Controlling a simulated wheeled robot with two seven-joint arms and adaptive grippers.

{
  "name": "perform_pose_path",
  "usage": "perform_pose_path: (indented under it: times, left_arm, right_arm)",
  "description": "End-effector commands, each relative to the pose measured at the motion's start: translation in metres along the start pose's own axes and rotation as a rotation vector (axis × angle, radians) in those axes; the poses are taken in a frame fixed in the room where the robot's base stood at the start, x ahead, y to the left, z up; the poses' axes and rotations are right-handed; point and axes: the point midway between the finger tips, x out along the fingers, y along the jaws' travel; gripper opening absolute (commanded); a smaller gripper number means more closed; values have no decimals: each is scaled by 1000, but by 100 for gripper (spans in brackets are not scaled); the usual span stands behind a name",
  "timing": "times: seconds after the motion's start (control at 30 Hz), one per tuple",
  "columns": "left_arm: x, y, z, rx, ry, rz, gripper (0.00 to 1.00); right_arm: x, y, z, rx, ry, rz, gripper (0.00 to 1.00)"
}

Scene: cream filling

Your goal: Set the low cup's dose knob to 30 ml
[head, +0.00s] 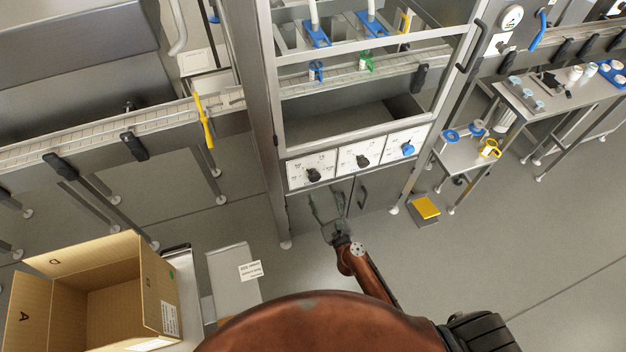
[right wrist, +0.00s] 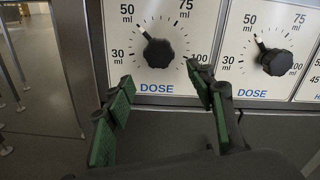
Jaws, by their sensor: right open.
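Three white dial plates sit in a row on the machine front. The left dose knob (head: 313,175) is black; in the right wrist view this knob (right wrist: 158,53) has its white pointer toward the upper left, near 50 ml. The middle dose knob (head: 362,160) is also black and its pointer in the right wrist view (right wrist: 276,62) likewise aims near 50 ml. I cannot tell from the labels which one serves the low cup. My right gripper (head: 328,200) is open and empty below the plates; its green-padded fingers (right wrist: 160,80) stand apart, below the left knob.
A blue knob (head: 407,149) is on the right plate. A conveyor (head: 120,137) runs left of the machine frame. An open cardboard box (head: 110,300) stands at lower left. A side table (head: 470,155) and a yellow-topped pedal (head: 426,207) are at right. Floor between is clear.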

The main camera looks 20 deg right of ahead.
Motion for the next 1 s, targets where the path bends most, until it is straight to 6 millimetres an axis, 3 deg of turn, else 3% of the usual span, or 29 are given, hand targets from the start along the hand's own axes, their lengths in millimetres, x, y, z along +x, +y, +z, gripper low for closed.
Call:
perform_pose_path:
  times: [0.13,0.6,1.0]
  left_arm:
    - [3,0,1,0,-2,0,40]
    - [9,1,6,1,-9,1,40]
    - [9,1,8,1,-12,2,40]
  right_arm:
    - [12,-2,13,65,-20,-9,50]
    - [76,-2,12,61,-17,-8,50]
    - [81,-2,13,60,-17,-8,48]
